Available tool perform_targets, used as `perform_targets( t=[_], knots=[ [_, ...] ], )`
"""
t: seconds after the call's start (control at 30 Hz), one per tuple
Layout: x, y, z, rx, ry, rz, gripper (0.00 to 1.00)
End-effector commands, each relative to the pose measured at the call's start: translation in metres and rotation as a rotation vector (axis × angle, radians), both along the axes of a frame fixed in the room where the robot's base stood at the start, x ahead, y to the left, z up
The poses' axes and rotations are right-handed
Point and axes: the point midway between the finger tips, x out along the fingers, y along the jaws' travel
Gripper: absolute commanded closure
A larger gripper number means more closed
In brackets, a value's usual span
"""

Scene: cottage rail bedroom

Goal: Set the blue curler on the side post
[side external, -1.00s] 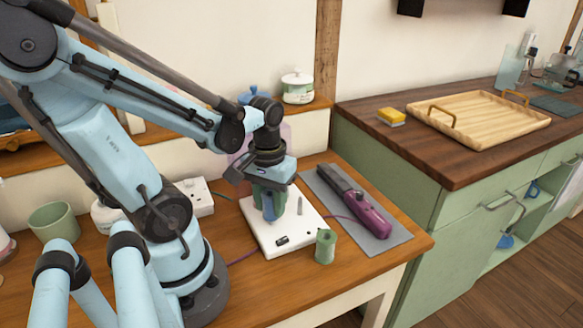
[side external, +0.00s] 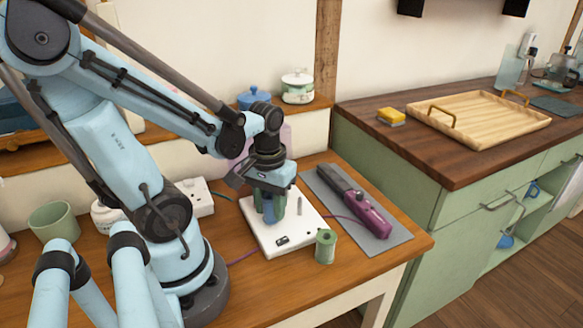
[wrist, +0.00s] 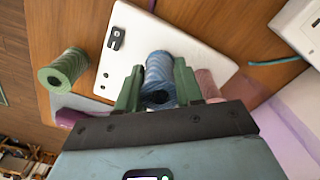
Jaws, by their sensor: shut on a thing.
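My gripper (side external: 270,212) points down over the white base (side external: 258,234) on the wooden table. Its green fingers are shut on the blue curler (wrist: 160,72), which is ribbed and has a dark hole in the end that shows. In the side view the blue curler (side external: 268,211) is mostly hidden between the fingers. A thin grey post (side external: 299,205) stands on the base, just right of the gripper and apart from it. I cannot tell whether the blue curler touches the base or has a post inside it.
A green curler (side external: 325,246) stands on the table by the base's front right corner; it also shows in the wrist view (wrist: 63,67). A pink curler (wrist: 207,84) is beside the right finger. A purple styling tool (side external: 362,208) lies on a grey mat (side external: 397,232). A black switch (side external: 282,241) is on the base.

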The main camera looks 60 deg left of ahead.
Motion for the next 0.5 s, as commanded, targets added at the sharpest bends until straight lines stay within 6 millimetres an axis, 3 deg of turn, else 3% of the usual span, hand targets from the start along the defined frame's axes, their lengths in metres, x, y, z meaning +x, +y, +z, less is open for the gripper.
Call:
perform_targets(
  t=[0.5],
  knots=[
    [0.0001,0.0001,-0.0107,0.0,0.0,0.0,0.93]
  ],
)
